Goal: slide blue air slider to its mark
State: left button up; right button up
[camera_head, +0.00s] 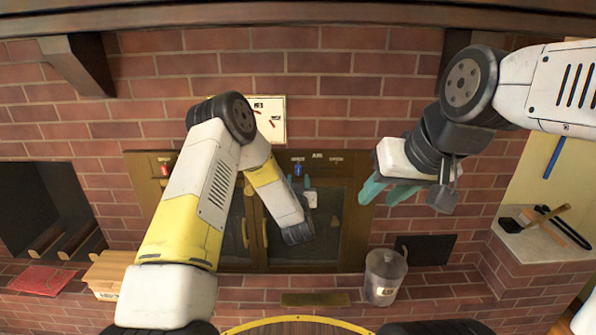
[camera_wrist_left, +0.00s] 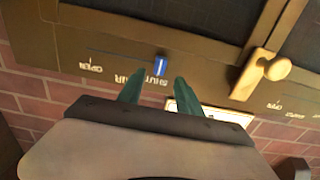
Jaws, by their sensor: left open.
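The blue air slider (camera_head: 298,169) sits on the dark bronze frame above the right-hand door, below the word AIR. In the left wrist view the blue slider (camera_wrist_left: 160,66) shows a white stripe and stands near the SHUT lettering, at one end of a thin track line. The OPEN lettering (camera_wrist_left: 91,67) is at the other end. My left gripper (camera_head: 299,181) is open, its teal fingertips (camera_wrist_left: 158,80) just short of the slider, one to each side of it; contact cannot be told. My right gripper (camera_head: 378,202) is open and empty, right of the frame.
A red slider (camera_head: 165,170) is on the frame's left part. A wooden knob (camera_wrist_left: 278,68) sticks out beside the blue slider in the wrist view. A metal bucket (camera_head: 385,277) stands on the brick hearth. A white card (camera_head: 268,120) is on the wall above.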

aim_at(298, 171)
pick_arm(q)
jog(key=w, duration=0.5)
jog(key=shift+w, duration=0.15)
grip_shut()
dwell(1.3)
